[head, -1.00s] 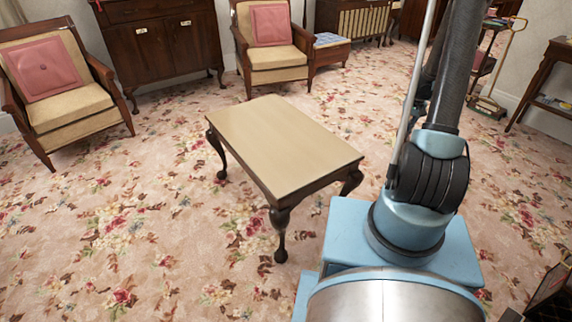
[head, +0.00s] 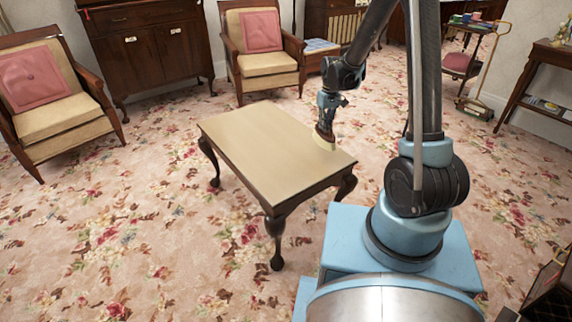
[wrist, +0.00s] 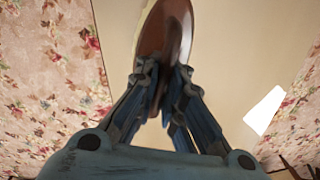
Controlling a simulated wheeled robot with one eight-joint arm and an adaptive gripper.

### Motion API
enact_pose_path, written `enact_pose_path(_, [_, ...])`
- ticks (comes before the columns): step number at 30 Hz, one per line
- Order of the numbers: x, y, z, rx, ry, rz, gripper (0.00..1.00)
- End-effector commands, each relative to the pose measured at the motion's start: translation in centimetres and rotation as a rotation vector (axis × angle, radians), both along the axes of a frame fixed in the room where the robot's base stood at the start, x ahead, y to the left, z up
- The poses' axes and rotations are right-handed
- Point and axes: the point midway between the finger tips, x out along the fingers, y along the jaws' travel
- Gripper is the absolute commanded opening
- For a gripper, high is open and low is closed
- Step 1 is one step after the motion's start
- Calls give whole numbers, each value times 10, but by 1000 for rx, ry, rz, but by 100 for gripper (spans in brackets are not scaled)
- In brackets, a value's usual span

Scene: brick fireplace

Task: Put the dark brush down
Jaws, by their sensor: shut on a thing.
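The dark brush (head: 324,134) has a brown body and pale bristles. It is at the far right edge of the small table (head: 262,150), and I cannot tell whether it touches the tabletop. In the wrist view the brush (wrist: 152,32) extends up from between the fingers, with the beige tabletop (wrist: 235,50) behind it. My gripper (head: 327,112) is shut on the brush and points down at the table's far right corner. In the wrist view my gripper (wrist: 163,80) has both fingertips against the brush. Part of the brush is hidden by the fingers.
The rest of the tabletop is bare. Two armchairs with pink cushions (head: 35,78) (head: 261,32) and a dark cabinet (head: 150,45) stand behind. A side table (head: 545,70) is at the right. Floral carpet (head: 130,220) around the table is clear.

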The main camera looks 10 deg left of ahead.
Motion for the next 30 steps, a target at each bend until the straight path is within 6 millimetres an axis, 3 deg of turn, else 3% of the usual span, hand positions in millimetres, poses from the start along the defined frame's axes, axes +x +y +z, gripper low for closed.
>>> enact_pose_path(1, [-13, 19, 3, 0, 0, 42, 0])
enact_pose_path(6, [-47, 64, 13, -1, 0, 149, 0])
enact_pose_path(12, [-73, 93, 19, -1, -2, 222, 0])
enact_pose_path(17, [-78, 100, 13, -1, -1, 238, 0])
enact_pose_path(24, [-78, 100, -23, -1, -1, 238, 0])
enact_pose_path(30, [-78, 100, -38, -1, -1, 238, 0])
